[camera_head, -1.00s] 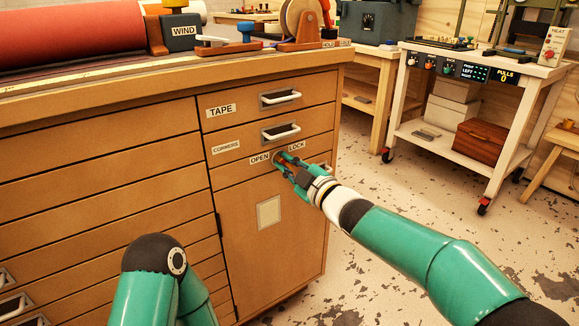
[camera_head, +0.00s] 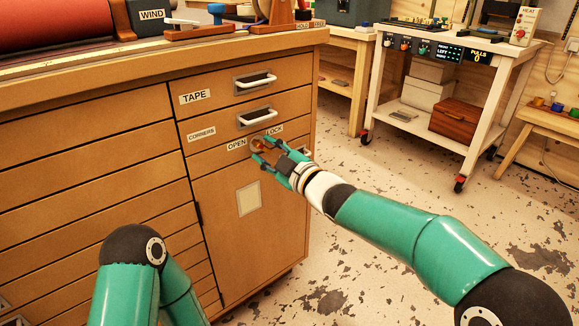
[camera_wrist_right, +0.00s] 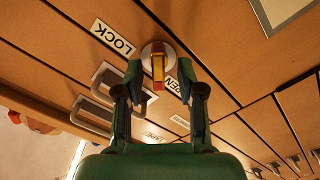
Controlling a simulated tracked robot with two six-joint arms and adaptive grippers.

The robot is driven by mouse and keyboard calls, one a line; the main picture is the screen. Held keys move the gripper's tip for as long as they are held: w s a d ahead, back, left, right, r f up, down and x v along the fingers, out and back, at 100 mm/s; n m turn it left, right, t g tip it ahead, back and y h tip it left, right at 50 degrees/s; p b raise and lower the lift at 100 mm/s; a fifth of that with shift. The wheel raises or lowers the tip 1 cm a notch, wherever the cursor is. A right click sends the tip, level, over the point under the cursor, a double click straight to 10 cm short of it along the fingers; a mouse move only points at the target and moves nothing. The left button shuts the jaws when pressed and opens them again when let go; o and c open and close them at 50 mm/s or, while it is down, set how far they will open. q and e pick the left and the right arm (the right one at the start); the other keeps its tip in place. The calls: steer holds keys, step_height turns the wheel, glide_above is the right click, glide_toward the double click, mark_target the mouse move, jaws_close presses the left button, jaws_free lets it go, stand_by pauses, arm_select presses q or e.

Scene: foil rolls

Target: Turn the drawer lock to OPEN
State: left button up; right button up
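The drawer lock (camera_head: 257,143) is a round metal plate with an orange-yellow handle on the cabinet front, between the OPEN label (camera_head: 237,145) and the LOCK label (camera_head: 274,132). The right wrist view shows the lock's handle (camera_wrist_right: 158,72) standing out from the plate. In the right wrist view a finger is on each side of the handle, with gaps visible. My left gripper is out of view; only my left arm shows.
The TAPE drawer (camera_head: 224,91) and CORNERS drawer (camera_head: 222,126) are shut above the lock, with metal handles projecting. A cabinet door with a pale plate (camera_head: 249,199) is below. Open floor lies right of the cabinet, before a white cart (camera_head: 460,140).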

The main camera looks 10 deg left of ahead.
steer(key=v, duration=1)
steer(key=shift+s+d, duration=0.2)
steer(key=shift+s, duration=0.05)
